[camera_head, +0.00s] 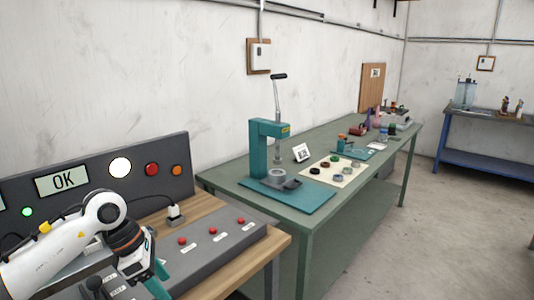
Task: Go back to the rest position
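My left arm, white with a dark wrist, comes in from the lower left, over the wooden bench with the control panel. My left gripper (157,280) points down with teal fingers near the bottom edge of the picture. I cannot tell whether its fingers are apart or closed, and I see nothing held in it. My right gripper is not in view.
The control panel (90,172) has an OK display, lamps and red buttons close to my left arm. A green table (232,172) carries a teal lever press (256,150), a pale mat (352,165) with several small rings, and tools. Grey floor is clear at right.

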